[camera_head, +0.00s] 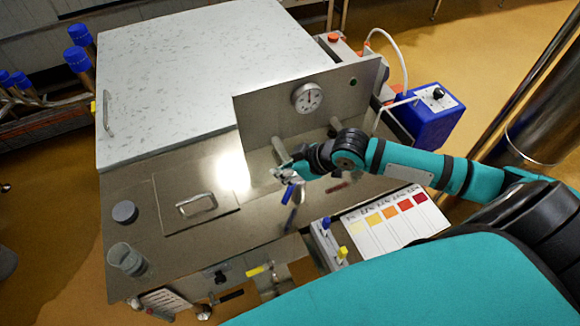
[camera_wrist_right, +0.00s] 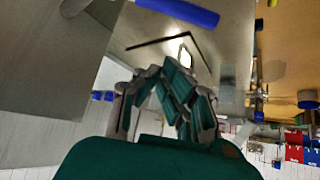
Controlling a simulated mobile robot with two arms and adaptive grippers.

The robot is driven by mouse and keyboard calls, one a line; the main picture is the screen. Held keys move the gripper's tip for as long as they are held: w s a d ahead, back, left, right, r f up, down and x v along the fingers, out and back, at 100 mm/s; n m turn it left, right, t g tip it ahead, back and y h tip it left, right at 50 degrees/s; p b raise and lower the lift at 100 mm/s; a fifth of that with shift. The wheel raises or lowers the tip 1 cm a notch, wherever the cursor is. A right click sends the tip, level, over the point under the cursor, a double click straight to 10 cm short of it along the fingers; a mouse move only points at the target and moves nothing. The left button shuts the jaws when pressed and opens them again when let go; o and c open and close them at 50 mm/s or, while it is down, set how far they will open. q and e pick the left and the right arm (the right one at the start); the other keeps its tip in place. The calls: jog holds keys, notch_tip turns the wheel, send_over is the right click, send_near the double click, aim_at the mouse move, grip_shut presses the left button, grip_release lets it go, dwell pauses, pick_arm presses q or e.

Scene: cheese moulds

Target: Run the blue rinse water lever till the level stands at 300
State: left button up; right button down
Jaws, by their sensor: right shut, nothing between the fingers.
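The blue lever (camera_head: 288,193) sticks up over the steel worktop, just below my right gripper (camera_head: 281,176). In the right wrist view the blue handle (camera_wrist_right: 180,11) crosses the top, beyond the fingertips of my right gripper (camera_wrist_right: 163,78). The fingers are shut with nothing between them. They are close to the handle, but I cannot tell whether they touch it. A red lever (camera_head: 338,187) lies to the right, partly under my arm. I cannot make out a water level or a 300 mark. My left gripper is not in view.
An upright steel panel (camera_head: 262,118) with a round dial (camera_head: 307,98) stands behind the levers. A clear beaker (camera_head: 127,259) and a steel hatch handle (camera_head: 197,203) are on the left. A colour chart (camera_head: 385,220) lies at the right, and a blue box (camera_head: 428,115) stands beyond.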

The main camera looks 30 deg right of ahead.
aim_at(292, 190)
jog(key=x, duration=0.6)
jog(key=s+d+p, duration=0.2)
jog(key=s, duration=0.1)
jog(key=shift+s+d+f+p, duration=0.15)
jog(key=shift+d+f+p, duration=0.05)
jog(key=shift+d+p, duration=0.2)
jog(key=shift+a, duration=0.1)
jog(key=shift+s+n+b, duration=0.1)
jog(key=shift+n+b, duration=0.3)
jog(key=shift+b, duration=0.15)
